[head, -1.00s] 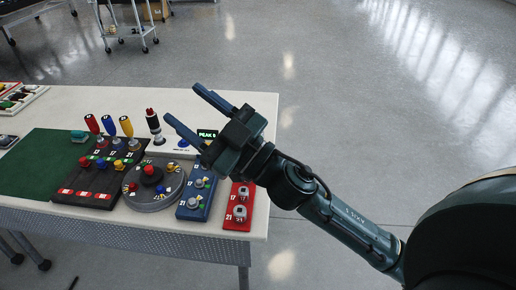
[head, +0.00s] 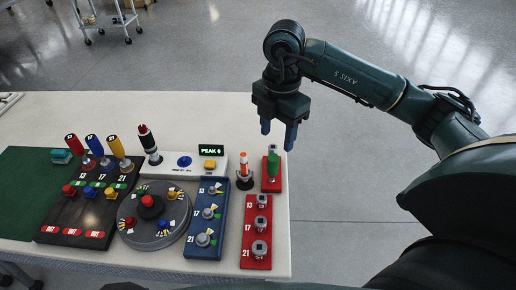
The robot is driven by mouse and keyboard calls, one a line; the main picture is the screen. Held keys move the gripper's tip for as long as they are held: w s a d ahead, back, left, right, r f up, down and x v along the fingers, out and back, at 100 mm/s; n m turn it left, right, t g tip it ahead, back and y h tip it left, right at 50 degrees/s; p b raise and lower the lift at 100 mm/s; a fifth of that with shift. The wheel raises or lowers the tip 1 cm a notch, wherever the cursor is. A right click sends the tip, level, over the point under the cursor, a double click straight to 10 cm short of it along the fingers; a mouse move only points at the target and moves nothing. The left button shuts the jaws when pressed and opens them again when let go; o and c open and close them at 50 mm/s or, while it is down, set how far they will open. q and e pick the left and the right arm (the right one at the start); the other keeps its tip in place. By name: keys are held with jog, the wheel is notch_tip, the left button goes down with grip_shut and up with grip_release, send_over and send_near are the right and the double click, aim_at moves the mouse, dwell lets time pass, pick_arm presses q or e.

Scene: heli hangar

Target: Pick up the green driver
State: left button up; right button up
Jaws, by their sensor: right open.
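The green driver (head: 273,165) stands upright at the right end of the table, at a small red block (head: 271,184). Its lower end is hard to make out. My right gripper (head: 278,137) points down with its two blue fingers apart and nothing between them. In the picture its fingertips lie just above the green driver's top; I cannot tell the exact height gap. My left gripper is not in view.
An orange-and-white tool (head: 243,166) stands close left of the driver. A red panel (head: 257,232) and a blue panel (head: 207,220) lie in front. A white PEAK display box (head: 183,168) is to the left. The table's right edge is near.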

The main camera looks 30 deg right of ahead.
aim_at(272, 169)
jog(key=shift+w+d+f, duration=0.1)
jog(key=shift+w+d, duration=0.1)
jog(key=shift+w, duration=0.05)
notch_tip(272, 169, down, 7)
jog(key=shift+s+r, duration=0.15)
jog(key=shift+a+f+p, duration=0.15)
jog(key=shift+f+p, duration=0.05)
jog(key=shift+f, duration=1.35)
jog(key=shift+a+f+p, duration=0.15)
jog(key=shift+f, duration=1.35)
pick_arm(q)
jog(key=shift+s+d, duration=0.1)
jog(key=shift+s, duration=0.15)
pick_arm(e)
jog(key=shift+c, duration=0.2)
jog(key=shift+w, duration=0.2)
jog(key=c, duration=1)
